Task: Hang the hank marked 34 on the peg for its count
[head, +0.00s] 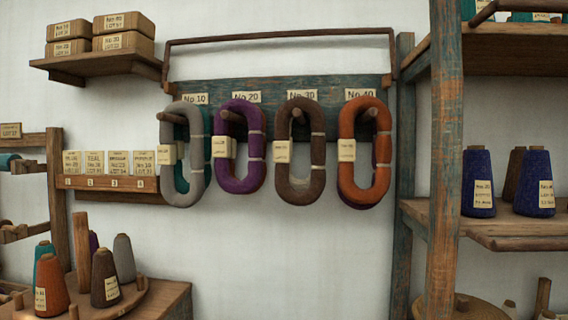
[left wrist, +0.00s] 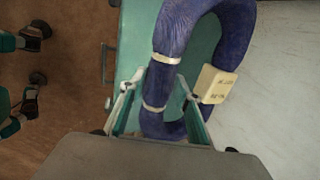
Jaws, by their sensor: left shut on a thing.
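My left gripper (left wrist: 155,88) is shut on a dark blue hank (left wrist: 190,35) with pale ties. A cream tag (left wrist: 219,84) hangs at its side, its print too small to read. In the head view, a blue-green peg board (head: 280,90) carries labels No 10 (head: 195,99), No 20 (head: 247,97), No 30 (head: 302,94) and No 40 (head: 360,94). Below them hang a grey hank (head: 170,185) with teal behind it, a purple hank (head: 225,175), a brown hank (head: 285,175) and an orange hank (head: 347,175). Neither gripper shows in the head view.
A wooden rail (head: 280,38) spans above the peg board. A post (head: 405,180) and shelf (head: 510,236) with blue cones stand at right. A box shelf (head: 95,65) is upper left; a cone stand (head: 165,295) is lower left. A teal surface (left wrist: 133,40) lies behind the held hank.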

